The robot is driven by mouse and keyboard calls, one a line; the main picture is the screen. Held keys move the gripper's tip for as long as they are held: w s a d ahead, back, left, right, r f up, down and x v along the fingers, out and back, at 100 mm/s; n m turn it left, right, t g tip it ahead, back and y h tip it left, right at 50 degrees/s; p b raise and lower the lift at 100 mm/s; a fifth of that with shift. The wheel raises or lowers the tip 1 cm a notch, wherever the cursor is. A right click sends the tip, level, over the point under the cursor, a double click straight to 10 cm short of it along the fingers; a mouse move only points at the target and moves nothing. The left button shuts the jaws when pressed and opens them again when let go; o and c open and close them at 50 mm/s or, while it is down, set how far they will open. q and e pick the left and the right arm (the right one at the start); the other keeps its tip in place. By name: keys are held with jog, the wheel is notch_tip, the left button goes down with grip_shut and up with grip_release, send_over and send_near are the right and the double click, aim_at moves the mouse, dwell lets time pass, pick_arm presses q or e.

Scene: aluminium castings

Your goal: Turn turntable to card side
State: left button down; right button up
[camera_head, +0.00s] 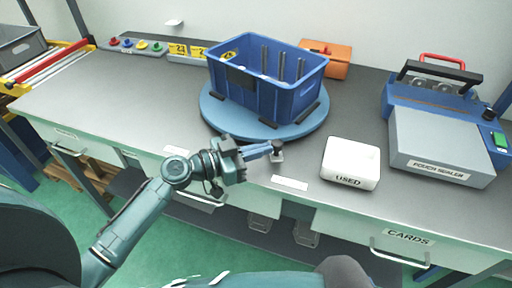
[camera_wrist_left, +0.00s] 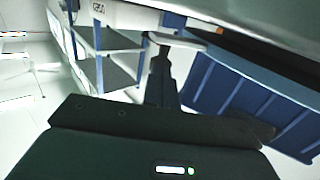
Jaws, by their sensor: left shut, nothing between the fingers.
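The round blue turntable (camera_head: 225,120) lies on the grey bench top. A blue crate (camera_head: 250,92) with grey upright dividers stands on it. A small black knob on a grey base (camera_head: 277,153) sits at the bench's front edge, just in front of the turntable. My left gripper (camera_head: 265,149) is shut and empty, its fingertips close beside the knob; I cannot tell whether they touch. In the left wrist view the dark fingers (camera_wrist_left: 161,80) show in the middle, and the blue crate (camera_wrist_left: 245,100) shows at the right. My right gripper is out of view.
A white box marked USED (camera_head: 350,163) stands right of the knob. The blue and grey pouch sealer (camera_head: 440,145) fills the right side, above a drawer labelled CARDS (camera_head: 405,240). Yellow number tags (camera_head: 178,49) and an orange case (camera_head: 328,57) lie behind. The bench left of the turntable is clear.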

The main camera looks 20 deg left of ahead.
pick_arm(q)
jog(key=shift+n+t+y, duration=0.6)
jog(key=shift+t+y, duration=0.1)
jog(key=d, duration=0.2)
jog(key=w+d, duration=0.2)
jog(key=d, duration=0.1)
jog(key=shift+d, duration=0.35)
jog(key=shift+w+d+r, duration=0.1)
jog(key=shift+w+d, duration=0.1)
jog(key=shift+d, duration=0.1)
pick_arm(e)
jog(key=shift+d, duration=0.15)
pick_arm(q)
jog(key=shift+s, duration=0.1)
